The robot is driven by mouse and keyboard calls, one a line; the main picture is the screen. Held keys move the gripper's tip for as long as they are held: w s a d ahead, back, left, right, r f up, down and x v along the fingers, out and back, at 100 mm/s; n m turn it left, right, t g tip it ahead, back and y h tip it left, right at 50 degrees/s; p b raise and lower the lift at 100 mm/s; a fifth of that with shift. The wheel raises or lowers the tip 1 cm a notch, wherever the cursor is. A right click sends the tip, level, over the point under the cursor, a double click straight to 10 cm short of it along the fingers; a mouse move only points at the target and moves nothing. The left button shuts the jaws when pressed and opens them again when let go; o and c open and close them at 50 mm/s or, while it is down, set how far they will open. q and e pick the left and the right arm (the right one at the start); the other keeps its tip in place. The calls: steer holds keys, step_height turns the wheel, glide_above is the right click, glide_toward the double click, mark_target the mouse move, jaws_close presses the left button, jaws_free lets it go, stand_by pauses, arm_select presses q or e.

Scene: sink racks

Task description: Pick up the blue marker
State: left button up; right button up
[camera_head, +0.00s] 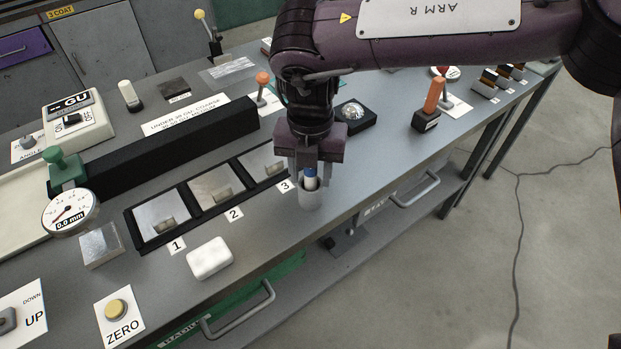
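The blue marker (311,176) stands in a light grey cup (311,198) near the bench's front edge, beside the number 3 label. Its blue and white end shows above the cup's rim, and the rest is hidden inside. My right gripper (311,172) points down over the cup, with its fingers at the marker's upper end. I cannot tell whether the fingers are closed on it. My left gripper is not in view.
A black tray with three numbered plates (160,243) lies left of the cup, with a white block (209,258) in front. A black box with a shiny dome (353,115) and an orange-handled tool (432,103) stand to the right. A long black bar (165,150) lies behind.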

steer(key=c, duration=0.5)
jaws_close()
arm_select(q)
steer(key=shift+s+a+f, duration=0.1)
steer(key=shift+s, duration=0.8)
arm_select(e)
steer(key=shift+r, duration=0.1)
steer(key=shift+r, duration=0.5)
step_height(320, 180, up, 11)
steer(key=shift+f, duration=0.1)
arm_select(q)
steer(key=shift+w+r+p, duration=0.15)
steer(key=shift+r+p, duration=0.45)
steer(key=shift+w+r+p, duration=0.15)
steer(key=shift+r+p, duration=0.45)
arm_select(e)
step_height(320, 180, up, 8)
